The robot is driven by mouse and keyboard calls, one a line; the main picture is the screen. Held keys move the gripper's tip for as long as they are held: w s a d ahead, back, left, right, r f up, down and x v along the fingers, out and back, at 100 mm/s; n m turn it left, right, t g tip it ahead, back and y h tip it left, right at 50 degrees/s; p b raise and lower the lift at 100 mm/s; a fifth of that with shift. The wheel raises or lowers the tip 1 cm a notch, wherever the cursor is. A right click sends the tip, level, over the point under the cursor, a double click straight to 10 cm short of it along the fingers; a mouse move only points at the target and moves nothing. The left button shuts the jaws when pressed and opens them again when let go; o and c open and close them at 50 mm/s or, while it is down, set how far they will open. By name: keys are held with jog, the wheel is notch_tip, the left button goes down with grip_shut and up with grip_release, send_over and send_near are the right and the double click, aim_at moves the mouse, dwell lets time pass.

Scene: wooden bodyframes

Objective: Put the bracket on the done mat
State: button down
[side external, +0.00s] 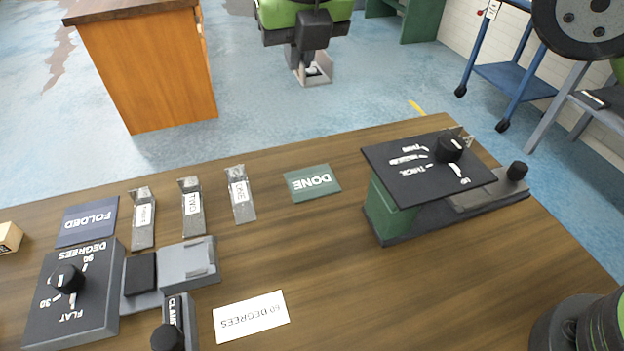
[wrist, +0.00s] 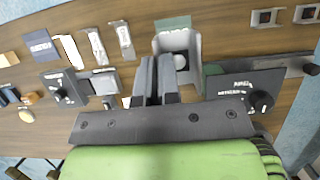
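Three flat metal strips with raised far ends lie left of centre in the side view: a left one (side external: 143,222), a middle one labelled TWO (side external: 192,210) and a right one labelled ONE (side external: 240,196). I cannot tell which is the bracket. They also show at upper left in the wrist view. The green DONE mat (side external: 312,183) lies right of them, bare; part of it shows in the wrist view (wrist: 173,22). My gripper (wrist: 157,62) points over the table, its dark fingers close together, with no strip seen between them.
The blue FOLDED mat (side external: 87,222) looks bare. A DEGREES dial box (side external: 72,300), a grey bending block (side external: 188,262) and a clamp knob (side external: 168,337) stand at left. A white 60 DEGREES card (side external: 250,315) lies in front. A green dial station (side external: 395,212) stands at right. The middle table is clear.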

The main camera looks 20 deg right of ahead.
send_near(301, 179)
jog(key=x, duration=0.5)
jog(key=shift+w+f, duration=0.15)
jog(key=shift+f, duration=0.05)
jog(key=shift+f, duration=0.15)
jog(key=c, duration=1.3)
grip_release()
jog(key=shift+c, duration=0.2)
jog(key=v, duration=1.2)
jog(key=shift+r, duration=0.25)
